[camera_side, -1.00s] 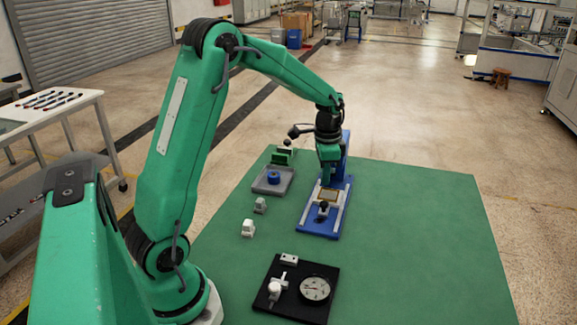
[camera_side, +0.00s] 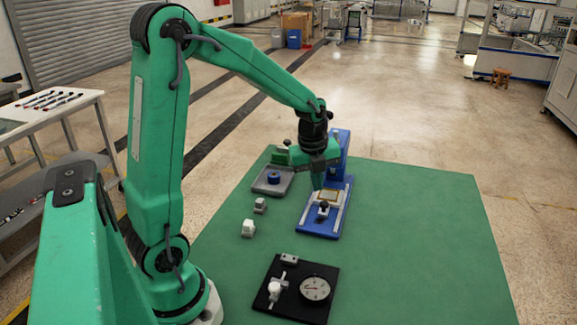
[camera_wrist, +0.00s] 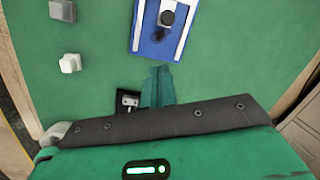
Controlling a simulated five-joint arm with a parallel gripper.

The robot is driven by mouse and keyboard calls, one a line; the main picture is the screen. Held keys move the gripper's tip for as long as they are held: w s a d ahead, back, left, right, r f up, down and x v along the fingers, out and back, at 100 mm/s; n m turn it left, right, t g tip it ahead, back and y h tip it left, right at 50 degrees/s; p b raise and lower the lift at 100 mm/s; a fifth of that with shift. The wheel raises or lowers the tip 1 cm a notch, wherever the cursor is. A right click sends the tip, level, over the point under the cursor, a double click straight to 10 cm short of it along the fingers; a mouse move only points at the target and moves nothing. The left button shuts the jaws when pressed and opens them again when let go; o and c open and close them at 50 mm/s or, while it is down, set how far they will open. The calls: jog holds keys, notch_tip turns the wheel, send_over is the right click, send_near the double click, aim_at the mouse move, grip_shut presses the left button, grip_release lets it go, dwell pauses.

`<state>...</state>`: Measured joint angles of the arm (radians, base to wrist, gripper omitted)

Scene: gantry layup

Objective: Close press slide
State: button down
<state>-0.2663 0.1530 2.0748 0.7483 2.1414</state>
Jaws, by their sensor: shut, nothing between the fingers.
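The blue press (camera_side: 336,221) stands on the green mat, with an upright blue column at its back and two pale rails along its base. Its slide carries a tan-framed plate (camera_side: 329,196) and a black knob (camera_side: 323,209) and sits out on the front part of the base. The knob (camera_wrist: 166,18) and blue base also show at the top of the wrist view. My gripper (camera_side: 318,187) is shut and empty, pointing down above the slide, behind the knob in the side view. The gripper hides part of the column and plate. Contact with the plate cannot be told.
A grey tray (camera_side: 263,187) with a blue round part lies left of the press. A black board (camera_side: 318,308) with a dial gauge and clamp lies in front. The mat's right side is clear.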

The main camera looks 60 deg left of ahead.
jog(key=s+m, duration=0.1)
jog(key=m, duration=0.1)
jog(key=d+m, duration=0.1)
jog(key=m, duration=0.2)
jog(key=s+m, duration=0.1)
jog(key=m, duration=0.2)
jog(key=shift+s+d+r+t, duration=0.1)
jog(key=shift+s+d+t, duration=0.2)
jog(key=shift+t, duration=0.1)
jog(key=shift+a, duration=0.1)
jog(key=x, duration=0.6)
jog(key=a+x, duration=0.1)
jog(key=x, duration=0.3)
jog(key=shift+s, duration=0.15)
jog(key=shift+w+a, duration=0.55)
jog(key=shift+w, duration=0.35)
jog(key=shift+w+a, duration=0.55)
jog(key=shift+w, duration=0.25)
